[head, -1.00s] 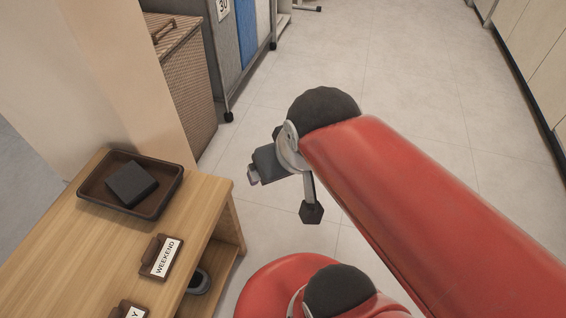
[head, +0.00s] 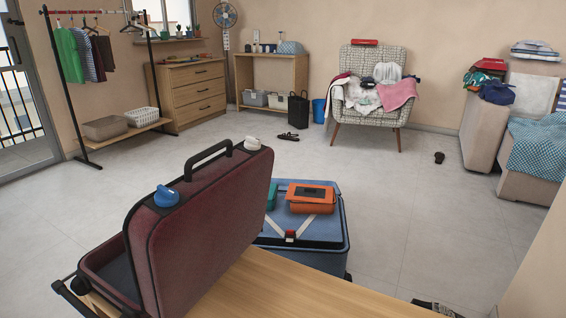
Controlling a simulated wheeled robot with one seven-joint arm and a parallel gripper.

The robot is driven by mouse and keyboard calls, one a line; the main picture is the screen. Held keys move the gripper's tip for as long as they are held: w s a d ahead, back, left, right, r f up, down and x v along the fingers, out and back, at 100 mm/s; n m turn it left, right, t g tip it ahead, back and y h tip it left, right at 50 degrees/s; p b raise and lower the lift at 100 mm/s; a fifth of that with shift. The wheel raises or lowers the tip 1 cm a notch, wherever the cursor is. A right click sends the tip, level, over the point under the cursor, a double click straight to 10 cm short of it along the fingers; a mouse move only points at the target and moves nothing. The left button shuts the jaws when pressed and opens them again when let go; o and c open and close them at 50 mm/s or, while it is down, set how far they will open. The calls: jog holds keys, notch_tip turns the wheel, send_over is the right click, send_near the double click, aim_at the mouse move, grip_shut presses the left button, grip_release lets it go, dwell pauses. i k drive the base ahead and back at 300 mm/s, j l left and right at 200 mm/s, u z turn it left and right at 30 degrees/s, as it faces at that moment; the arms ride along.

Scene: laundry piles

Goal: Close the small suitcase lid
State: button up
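A maroon suitcase (head: 205,225) stands open in the near left of the head view. Its lid is raised steeply, with the outer face toward the right and a black handle (head: 207,158) along the top edge. Part of its base with a dark lining (head: 108,272) shows at the left; the rest is hidden behind the lid. A blue object (head: 166,196) and a white one (head: 252,143) sit at the lid's upper edge. My gripper is not in view, so its state does not show.
A wooden surface (head: 300,285) lies in front. Beyond it stands a blue case (head: 335,245) with white straps and an orange-and-dark item (head: 311,198) on top. A clothes rack (head: 62,70), drawers (head: 190,90) and a laundry-covered armchair (head: 375,75) stand farther back.

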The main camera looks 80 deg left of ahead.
aim_at(176, 254)
jog(key=l+u, duration=0.2)
jog(key=u, duration=2.9)
